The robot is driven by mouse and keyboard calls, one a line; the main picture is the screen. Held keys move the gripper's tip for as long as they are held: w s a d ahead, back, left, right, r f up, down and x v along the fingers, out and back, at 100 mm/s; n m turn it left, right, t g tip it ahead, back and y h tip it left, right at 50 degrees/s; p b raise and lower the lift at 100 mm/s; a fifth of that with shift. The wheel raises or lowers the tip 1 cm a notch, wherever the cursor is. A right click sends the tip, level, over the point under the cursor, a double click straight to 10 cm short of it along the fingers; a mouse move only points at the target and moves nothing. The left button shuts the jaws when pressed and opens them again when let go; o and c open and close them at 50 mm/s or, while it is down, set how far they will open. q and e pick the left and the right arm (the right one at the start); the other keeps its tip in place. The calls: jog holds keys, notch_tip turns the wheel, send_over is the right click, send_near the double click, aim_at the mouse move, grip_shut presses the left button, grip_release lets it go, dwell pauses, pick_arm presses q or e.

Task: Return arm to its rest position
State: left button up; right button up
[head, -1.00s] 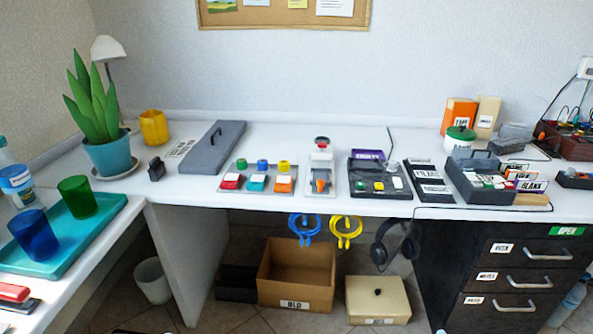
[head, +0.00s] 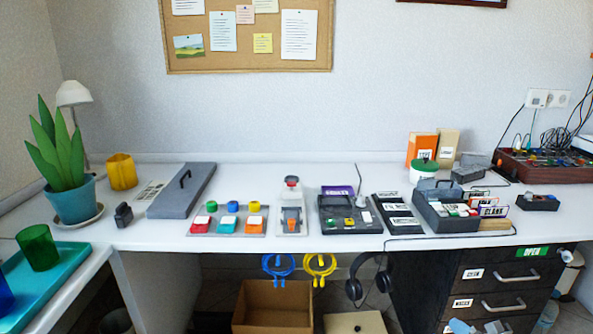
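Neither of my grippers shows in the head view, and no clear part of either arm is visible over the desk. The white desk (head: 330,245) runs across the view. On it stand a grey long box with a handle (head: 182,190), a panel with coloured buttons (head: 228,221), a device with an orange part (head: 292,207), a dark device with several keys (head: 349,213), a black labelled strip (head: 397,213) and an open grey box of labelled discs or cards (head: 446,208). What my grippers hold, if anything, is hidden.
A potted plant (head: 66,175), yellow cup (head: 121,171) and teal tray (head: 60,282) with a green cup (head: 38,247) are at left. Blue (head: 278,265) and yellow (head: 319,266) cables and headphones (head: 365,283) hang below the front edge. A cardboard box (head: 272,308) is underneath.

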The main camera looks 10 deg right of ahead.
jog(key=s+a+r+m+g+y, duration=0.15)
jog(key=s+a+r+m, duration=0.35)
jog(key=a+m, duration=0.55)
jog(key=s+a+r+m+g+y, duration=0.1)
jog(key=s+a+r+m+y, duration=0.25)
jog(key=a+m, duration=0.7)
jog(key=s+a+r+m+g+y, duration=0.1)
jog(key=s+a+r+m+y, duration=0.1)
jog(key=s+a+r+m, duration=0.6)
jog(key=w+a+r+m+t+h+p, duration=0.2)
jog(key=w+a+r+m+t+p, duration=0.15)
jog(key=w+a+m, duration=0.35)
pick_arm(q)
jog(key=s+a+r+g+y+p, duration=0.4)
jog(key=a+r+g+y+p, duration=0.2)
jog(key=p, duration=2.9)
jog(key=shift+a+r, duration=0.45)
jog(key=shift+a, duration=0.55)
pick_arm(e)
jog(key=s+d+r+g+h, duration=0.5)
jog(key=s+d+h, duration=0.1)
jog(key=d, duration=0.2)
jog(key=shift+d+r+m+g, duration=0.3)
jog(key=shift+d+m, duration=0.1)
